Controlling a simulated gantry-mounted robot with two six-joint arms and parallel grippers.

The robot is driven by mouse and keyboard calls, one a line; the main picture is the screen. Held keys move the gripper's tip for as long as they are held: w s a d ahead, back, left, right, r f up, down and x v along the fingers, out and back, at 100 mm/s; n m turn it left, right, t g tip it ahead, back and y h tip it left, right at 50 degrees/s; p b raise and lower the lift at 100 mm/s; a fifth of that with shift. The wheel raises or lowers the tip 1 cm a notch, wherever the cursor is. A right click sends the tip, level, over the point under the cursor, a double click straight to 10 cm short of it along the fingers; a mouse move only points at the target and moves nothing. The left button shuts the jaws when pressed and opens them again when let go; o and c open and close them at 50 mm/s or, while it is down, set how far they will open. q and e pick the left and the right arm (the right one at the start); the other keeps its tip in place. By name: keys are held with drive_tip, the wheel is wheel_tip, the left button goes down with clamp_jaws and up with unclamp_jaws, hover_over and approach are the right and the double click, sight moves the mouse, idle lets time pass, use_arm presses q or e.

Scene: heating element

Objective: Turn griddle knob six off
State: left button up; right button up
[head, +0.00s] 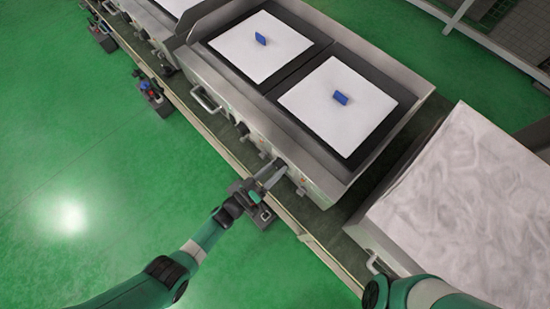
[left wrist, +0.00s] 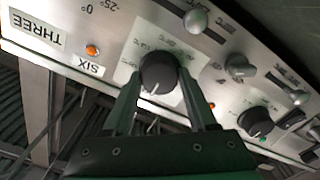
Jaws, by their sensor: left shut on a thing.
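The griddle's front panel (left wrist: 120,50) fills the left wrist view. A black round knob (left wrist: 158,73) sits on it, right of an upside-down "SIX" label (left wrist: 88,68). My left gripper (left wrist: 161,82) is shut on this knob, one finger on each side. The knob's pointer direction is hard to read. In the head view my left gripper (head: 273,174) is at the griddle's front panel, near its right end, and hides the knob. My right arm shows at the bottom right, but its gripper is outside the picture.
Another black knob (left wrist: 256,122) and a smaller grey knob (left wrist: 239,67) sit to the right on the panel. An orange light (left wrist: 92,50) is above "SIX". The griddle (head: 315,65) carries two white sheets with blue blocks. A metal-topped unit (head: 460,190) stands to the right.

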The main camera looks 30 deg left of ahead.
use_arm(q)
drive_tip(key=o, duration=1.4)
drive_tip(key=shift+c, duration=0.2)
drive_tip(key=p+v, duration=0.3)
drive_tip(key=v, duration=0.8)
drive_tip(key=shift+s, duration=0.3)
